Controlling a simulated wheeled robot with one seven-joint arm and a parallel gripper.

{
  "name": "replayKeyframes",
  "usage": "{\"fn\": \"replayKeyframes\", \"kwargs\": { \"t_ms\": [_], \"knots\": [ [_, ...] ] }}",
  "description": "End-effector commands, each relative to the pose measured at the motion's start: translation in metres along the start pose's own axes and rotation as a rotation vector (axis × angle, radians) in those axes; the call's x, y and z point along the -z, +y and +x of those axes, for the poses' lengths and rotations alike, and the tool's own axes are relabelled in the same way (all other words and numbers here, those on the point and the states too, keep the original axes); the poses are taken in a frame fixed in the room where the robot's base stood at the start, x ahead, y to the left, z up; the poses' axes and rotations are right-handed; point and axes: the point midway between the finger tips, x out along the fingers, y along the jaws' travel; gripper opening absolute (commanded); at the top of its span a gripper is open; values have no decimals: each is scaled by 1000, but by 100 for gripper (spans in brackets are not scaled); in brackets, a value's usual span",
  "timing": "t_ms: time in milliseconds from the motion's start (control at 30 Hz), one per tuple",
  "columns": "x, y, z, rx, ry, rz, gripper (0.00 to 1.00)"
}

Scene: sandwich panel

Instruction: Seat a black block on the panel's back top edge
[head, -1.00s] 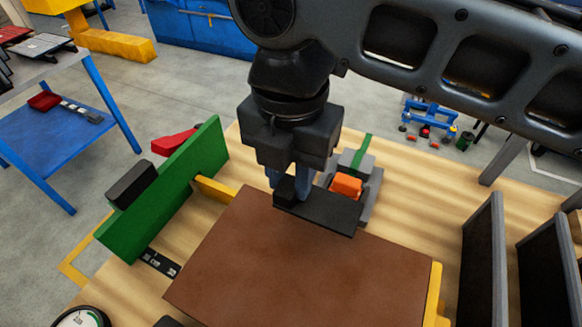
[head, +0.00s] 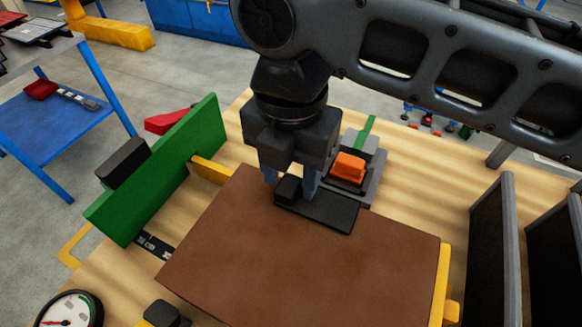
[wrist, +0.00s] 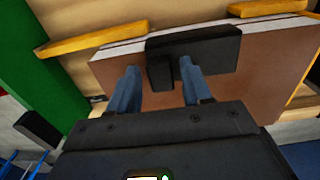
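The panel (head: 300,250) is a large brown slab with a pale edge, which shows in the wrist view (wrist: 112,50). The black block (head: 330,212), a flat bar with a raised knob, lies on the panel's back top edge. In the wrist view the block (wrist: 215,48) lies along that edge and overlaps it; its underside is hidden. My gripper (head: 291,184) is open, with its blue fingers on either side of the knob. In the wrist view the gripper (wrist: 160,90) shows gaps between the knob and both fingers.
A green upright board (head: 160,175) with a black block (head: 123,162) on its edge stands at left. Behind the panel is a grey fixture with an orange part (head: 349,167). Yellow stops (head: 440,285) flank the panel. Dark upright panels (head: 492,250) stand at right.

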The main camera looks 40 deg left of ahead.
Motion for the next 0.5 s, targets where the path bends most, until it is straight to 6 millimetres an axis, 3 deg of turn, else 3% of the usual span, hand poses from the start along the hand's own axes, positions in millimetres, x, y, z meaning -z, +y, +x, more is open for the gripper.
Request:
{"fn": "replayKeyframes", "kwargs": {
  "t_ms": [100,333,500],
  "knots": [
    [0,0,0,0,0,0,59],
    [0,0,-1,0,0,0,59],
    [0,1,-16,-2,-2,-1,59]
  ]
}}
